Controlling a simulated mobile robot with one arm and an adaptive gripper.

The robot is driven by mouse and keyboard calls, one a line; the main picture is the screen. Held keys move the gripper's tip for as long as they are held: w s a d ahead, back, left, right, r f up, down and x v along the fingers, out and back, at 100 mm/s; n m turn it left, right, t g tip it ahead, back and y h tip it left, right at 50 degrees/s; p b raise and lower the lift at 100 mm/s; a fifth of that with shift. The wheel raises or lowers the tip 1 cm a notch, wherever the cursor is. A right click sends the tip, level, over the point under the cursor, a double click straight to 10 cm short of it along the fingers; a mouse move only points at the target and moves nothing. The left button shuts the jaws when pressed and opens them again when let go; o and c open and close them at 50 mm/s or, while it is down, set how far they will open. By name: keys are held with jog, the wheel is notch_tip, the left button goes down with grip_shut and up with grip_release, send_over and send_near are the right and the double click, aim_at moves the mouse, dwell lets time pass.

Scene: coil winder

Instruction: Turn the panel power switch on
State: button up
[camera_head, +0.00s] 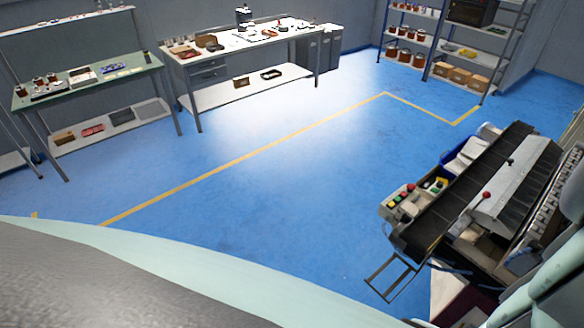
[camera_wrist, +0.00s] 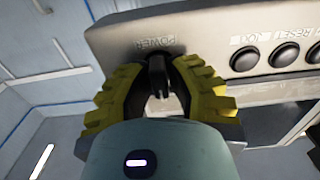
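In the wrist view, the panel (camera_wrist: 205,35) is a pale metal face with upside-down lettering that reads POWER. The power switch (camera_wrist: 158,72) is a small black knob under that label. My gripper (camera_wrist: 159,78) has yellow and black fingers, one on each side of the knob, and their dark tips close in on it. The fingers appear shut on the knob; the exact contact is hard to see in the dark. The knob's setting cannot be read. My gripper does not show clearly in the head view.
Several black round buttons, such as one (camera_wrist: 244,59), sit right of the switch. In the head view, a dark conveyor (camera_head: 450,205) and a control box (camera_head: 402,203) with coloured buttons stand at the right. Workbenches (camera_head: 240,43) line the back. The blue floor is clear.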

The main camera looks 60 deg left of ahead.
grip_shut()
jog(key=m+b, duration=0.2)
jog(key=m, duration=0.1)
jog(key=m+b, duration=0.1)
jog(key=shift+s+f+m+b, duration=0.15)
jog(key=shift+f+m+b, duration=0.15)
jog(key=shift+m, duration=0.1)
jog(key=m+b, duration=0.5)
jog(key=shift+s+m+b, duration=0.15)
jog(key=shift+m+b, duration=0.15)
jog(key=m+b, duration=0.3)
jog(key=b, duration=0.1)
jog(key=shift+f+m, duration=0.1)
jog(key=shift+m, duration=0.2)
jog(key=m+b, duration=0.2)
jog(key=b, duration=0.1)
jog(key=shift+m+b, duration=0.9)
jog(key=shift+b, duration=0.2)
jog(key=shift+r, duration=0.25)
